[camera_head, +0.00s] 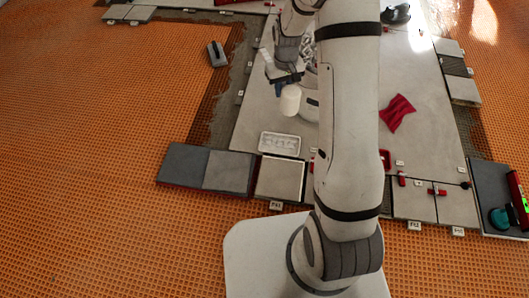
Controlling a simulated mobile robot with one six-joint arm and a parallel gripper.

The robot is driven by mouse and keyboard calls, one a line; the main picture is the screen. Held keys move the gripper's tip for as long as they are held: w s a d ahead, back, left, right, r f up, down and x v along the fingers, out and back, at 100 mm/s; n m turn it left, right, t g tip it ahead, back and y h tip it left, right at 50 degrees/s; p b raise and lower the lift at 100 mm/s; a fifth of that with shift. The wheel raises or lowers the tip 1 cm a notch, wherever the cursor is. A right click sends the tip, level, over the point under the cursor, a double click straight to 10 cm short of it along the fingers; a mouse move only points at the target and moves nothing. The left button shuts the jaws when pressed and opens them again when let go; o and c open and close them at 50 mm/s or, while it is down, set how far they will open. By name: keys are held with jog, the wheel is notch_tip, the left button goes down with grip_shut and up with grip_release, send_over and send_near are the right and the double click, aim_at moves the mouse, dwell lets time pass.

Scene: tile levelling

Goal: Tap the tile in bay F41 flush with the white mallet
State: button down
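The bay label F41 (276,205) sits at the front edge of a pale tile (280,178), left of my arm's base. Whether that tile stands proud is too small to judge. My gripper (285,79) is above the pale tiled floor, behind the F41 tile in the picture. The white mallet's cylindrical head (290,100) shows just below the dark fingers. The gripper appears shut on the mallet, though the grip itself is partly hidden. The mallet is apart from the F41 tile.
A white compartment tray (280,144) lies just behind the F41 tile. Grey tiles (207,168) lie to its left. A red cloth (397,112) lies right of my arm. A dark tray (484,185) with a teal-topped tool (500,217) is at right. A grey float (216,53) lies far left.

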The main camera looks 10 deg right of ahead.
jog(key=s+a+f+n, duration=0.1)
jog(key=f+n, duration=0.3)
jog(key=f, duration=1)
jog(key=s+a+f+n, duration=0.1)
jog(key=f+n, duration=0.3)
jog(key=f, duration=1)
jog(key=s+a+f+n, duration=0.1)
jog(key=a+f+n, duration=0.2)
jog(key=f, duration=1.1)
jog(key=shift+s+a+f+n+b, duration=0.2)
jog(key=shift+n+b, duration=0.1)
jog(key=shift+n, duration=0.2)
notch_tip(320, 180, up, 5)
jog(key=p, duration=0.3)
jog(key=shift+f, duration=0.3)
